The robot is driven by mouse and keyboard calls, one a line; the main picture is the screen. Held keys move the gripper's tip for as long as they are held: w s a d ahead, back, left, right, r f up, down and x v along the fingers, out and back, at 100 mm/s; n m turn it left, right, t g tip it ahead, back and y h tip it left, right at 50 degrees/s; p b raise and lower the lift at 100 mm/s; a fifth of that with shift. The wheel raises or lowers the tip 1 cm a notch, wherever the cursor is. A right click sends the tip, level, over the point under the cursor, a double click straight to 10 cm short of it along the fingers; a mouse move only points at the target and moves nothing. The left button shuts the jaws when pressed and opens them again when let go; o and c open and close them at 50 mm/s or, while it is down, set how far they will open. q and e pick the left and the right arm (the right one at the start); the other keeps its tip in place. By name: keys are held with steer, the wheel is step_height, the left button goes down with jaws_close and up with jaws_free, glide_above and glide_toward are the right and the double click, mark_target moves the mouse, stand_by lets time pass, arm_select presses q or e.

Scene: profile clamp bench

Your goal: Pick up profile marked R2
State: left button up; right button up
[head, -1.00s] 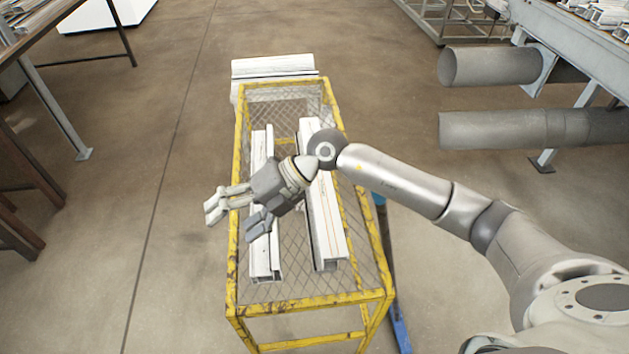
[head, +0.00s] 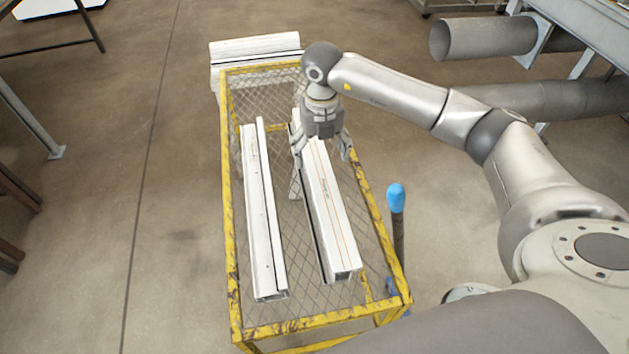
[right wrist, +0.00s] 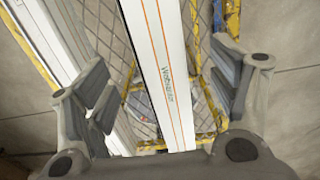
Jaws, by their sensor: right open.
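The left profile (head: 262,215) lies apart from my gripper. The right profile (head: 331,215) has thin orange lines along its top. My right gripper (head: 322,155) is open, pointing down over the far part of the right profile, with a finger on each side. In the right wrist view this profile (right wrist: 160,60) runs between the open fingers (right wrist: 165,88), with gaps on both sides. Small lettering on it is unclear, and I cannot tell which profile is R2. My left gripper is out of view.
Large grey pipes (head: 485,38) are at the upper right.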

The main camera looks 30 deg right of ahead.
mark_target(320, 172)
step_height(320, 172, down, 3)
steer(key=shift+f+b, duration=0.1)
steer(key=shift+b, duration=0.65)
steer(key=shift+f, duration=0.3)
steer(key=f+b, duration=0.1)
steer(key=f, duration=0.1)
steer(key=f+b, duration=0.2)
steer(key=shift+s+a+f, duration=0.1)
steer(key=shift+s+f, duration=0.1)
steer(key=shift+f, duration=0.35)
steer(key=shift+r, duration=0.1)
steer(key=c, duration=1.6)
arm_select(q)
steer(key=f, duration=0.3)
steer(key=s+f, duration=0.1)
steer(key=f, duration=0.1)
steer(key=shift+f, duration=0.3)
arm_select(e)
steer(key=shift+w+r, duration=0.1)
steer(key=shift+c, duration=0.3)
